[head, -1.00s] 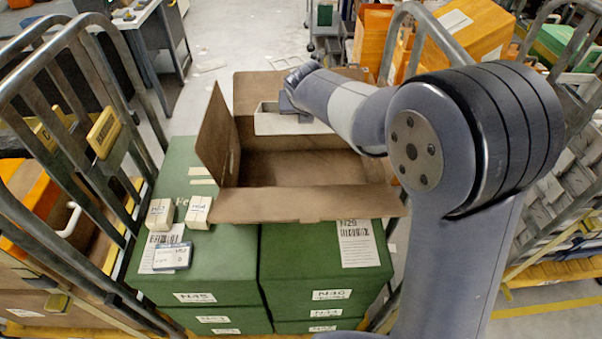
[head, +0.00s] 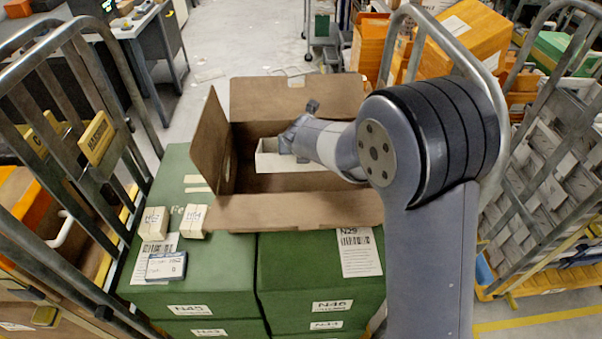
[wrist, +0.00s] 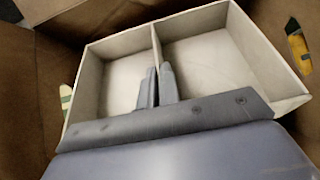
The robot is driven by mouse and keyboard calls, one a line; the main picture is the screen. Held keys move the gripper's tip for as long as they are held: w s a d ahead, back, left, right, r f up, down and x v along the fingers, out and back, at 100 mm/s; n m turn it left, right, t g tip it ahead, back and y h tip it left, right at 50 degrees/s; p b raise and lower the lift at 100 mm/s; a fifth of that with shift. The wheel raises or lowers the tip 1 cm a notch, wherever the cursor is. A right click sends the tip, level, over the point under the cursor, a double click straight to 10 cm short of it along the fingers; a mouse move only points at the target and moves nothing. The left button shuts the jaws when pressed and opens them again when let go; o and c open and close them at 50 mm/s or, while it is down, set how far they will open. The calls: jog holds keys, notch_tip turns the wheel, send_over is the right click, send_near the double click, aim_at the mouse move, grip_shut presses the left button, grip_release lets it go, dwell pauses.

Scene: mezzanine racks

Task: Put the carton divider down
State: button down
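The carton divider (head: 270,161) is a pale, open frame with two compartments split by a middle wall. It sits level in the mouth of the open brown carton (head: 300,212), towards the back. In the wrist view the divider (wrist: 218,50) has carton walls around it. My gripper (wrist: 157,84) has its two fingers closed on either side of the middle wall. In the head view my gripper (head: 292,142) reaches in from the right. Whether the divider touches the carton's bottom is hidden.
Green boxes (head: 205,276) carry the carton. Two small white boxes (head: 194,221) and a label block (head: 166,265) lie left of it. Metal cage rails (head: 88,130) stand on both sides. Small coloured items (wrist: 299,50) show beside the divider inside the carton.

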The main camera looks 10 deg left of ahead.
jog(key=shift+f+b, duration=0.9)
jog(key=shift+f, duration=2)
jog(key=shift+f+b, duration=0.45)
jog(key=shift+f, duration=0.25)
jog(key=c, duration=1.6)
grip_release()
jog(key=shift+r, duration=0.1)
jog(key=shift+c, duration=0.2)
jog(key=shift+r+p, duration=0.5)
jog(key=shift+r, duration=0.1)
jog(key=v, duration=1.2)
jog(key=shift+p, duration=0.4)
